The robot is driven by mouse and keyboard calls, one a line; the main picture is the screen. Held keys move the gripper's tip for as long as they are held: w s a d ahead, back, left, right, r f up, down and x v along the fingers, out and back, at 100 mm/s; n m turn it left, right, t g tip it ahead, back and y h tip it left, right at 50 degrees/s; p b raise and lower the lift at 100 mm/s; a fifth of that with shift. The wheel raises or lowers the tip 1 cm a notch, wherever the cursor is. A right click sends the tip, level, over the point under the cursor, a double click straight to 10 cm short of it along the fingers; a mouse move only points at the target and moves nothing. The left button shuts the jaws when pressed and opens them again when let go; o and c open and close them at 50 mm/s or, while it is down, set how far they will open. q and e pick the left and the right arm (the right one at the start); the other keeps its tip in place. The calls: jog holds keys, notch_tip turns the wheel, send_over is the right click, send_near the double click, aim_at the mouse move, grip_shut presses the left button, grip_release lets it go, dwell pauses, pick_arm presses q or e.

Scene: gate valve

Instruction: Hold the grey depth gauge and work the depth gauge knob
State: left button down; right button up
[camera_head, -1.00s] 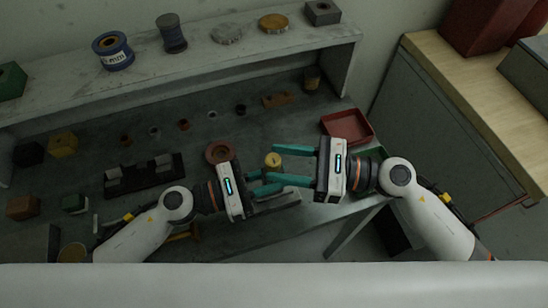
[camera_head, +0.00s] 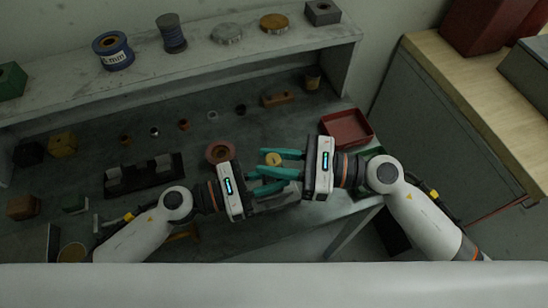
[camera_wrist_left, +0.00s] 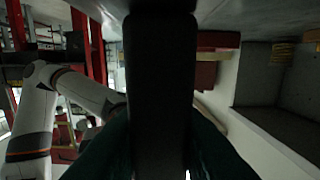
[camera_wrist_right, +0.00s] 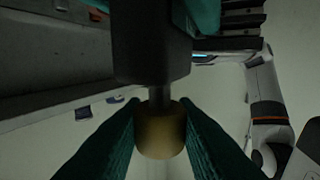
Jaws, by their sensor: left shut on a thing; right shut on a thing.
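The depth gauge shows in the left wrist view as a tall dark body (camera_wrist_left: 160,90) between the teal fingers. My left gripper (camera_head: 272,181) is shut on it. In the right wrist view the gauge's dark end (camera_wrist_right: 150,45) has a short stem leading to a brass cylindrical knob (camera_wrist_right: 160,137). My right gripper (camera_head: 270,162) is shut on this knob, one teal finger on each side. In the head view the knob (camera_head: 273,159) shows at the right fingertips. The gauge body is mostly hidden there by the fingers.
A red tray (camera_head: 347,128) lies just behind my right gripper. A reddish ring (camera_head: 220,152) lies behind my left gripper. A dark block fixture (camera_head: 145,175) stands at the left. A shelf (camera_head: 200,75) with spools and discs runs along the back.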

jog(key=shift+n+g, duration=0.4)
jog(key=shift+g, duration=0.1)
jog(key=n+g, duration=0.2)
jog(key=g, duration=0.1)
jog(key=n+g, duration=0.2)
jog(key=g, duration=0.1)
jog(key=shift+w, duration=0.15)
jog(key=n+g+h, duration=0.1)
jog(key=n+g, duration=0.1)
jog(key=g, duration=0.1)
jog(key=n+g+h, duration=0.2)
jog(key=g, duration=0.1)
jog(key=shift+a, duration=0.1)
jog(key=n+g+h, duration=0.5)
jog(key=h, duration=0.2)
jog(key=shift+n+g, duration=0.4)
jog(key=shift+s+a+r+n+g+h, duration=0.1)
jog(key=shift+n+g+h, duration=0.25)
jog(key=shift+n+h, duration=0.5)
jog(key=shift+s+a+n+g+h, duration=0.1)
jog(key=shift+n+g+h, duration=0.35)
jog(key=shift+h, duration=0.7)
jog(key=shift+n, duration=0.3)
jog(key=shift+w+d+h, duration=0.1)
jog(key=shift+d+h, duration=0.05)
jog(key=shift+h, duration=0.35)
jog(key=o, duration=1)
jog(key=shift+c, duration=0.2)
